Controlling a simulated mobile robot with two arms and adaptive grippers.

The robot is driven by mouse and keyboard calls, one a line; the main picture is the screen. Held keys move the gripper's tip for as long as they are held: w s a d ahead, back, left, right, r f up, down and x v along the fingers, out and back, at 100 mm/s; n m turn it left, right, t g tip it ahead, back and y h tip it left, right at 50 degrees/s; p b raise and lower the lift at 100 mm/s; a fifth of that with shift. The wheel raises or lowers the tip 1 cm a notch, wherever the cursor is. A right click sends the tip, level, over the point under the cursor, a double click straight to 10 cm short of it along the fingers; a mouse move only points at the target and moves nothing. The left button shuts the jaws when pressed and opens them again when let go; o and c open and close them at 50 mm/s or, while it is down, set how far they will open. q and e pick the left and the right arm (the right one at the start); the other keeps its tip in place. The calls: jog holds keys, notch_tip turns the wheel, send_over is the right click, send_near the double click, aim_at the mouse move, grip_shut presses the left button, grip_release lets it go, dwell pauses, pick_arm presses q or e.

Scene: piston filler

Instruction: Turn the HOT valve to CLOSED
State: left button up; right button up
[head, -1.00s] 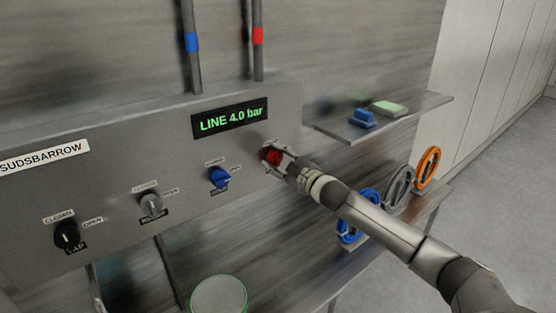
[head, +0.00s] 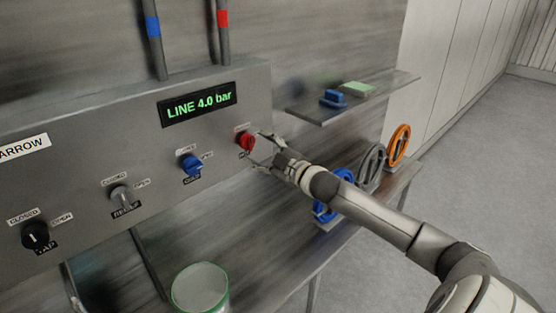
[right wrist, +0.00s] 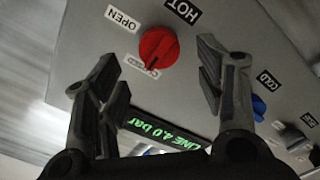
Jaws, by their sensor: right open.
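The red HOT valve knob (head: 245,142) is at the right end of the grey panel. In the right wrist view the red knob (right wrist: 159,48) has the OPEN label (right wrist: 122,18) and the CLOSED label (right wrist: 140,66) beside it. The knob's dark pointer mark is toward CLOSED. My right gripper (head: 256,148) is open just in front of the knob, its fingers apart and clear of it. In the right wrist view my right gripper's fingers (right wrist: 158,78) stand either side below the knob, holding nothing. My left gripper is out of view.
The blue COLD knob (head: 191,164), a grey knob (head: 121,196) and a black knob (head: 36,235) run leftward. The display (head: 200,104) reads LINE 4.0 bar. A shelf (head: 300,110) is at right. Handwheels (head: 398,146) stand behind my right arm. A green-rimmed container (head: 200,289) is below.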

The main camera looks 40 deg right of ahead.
jog(key=s, duration=0.6)
jog(key=shift+s+d, duration=0.25)
jog(key=shift+s, duration=0.05)
dwell(0.4)
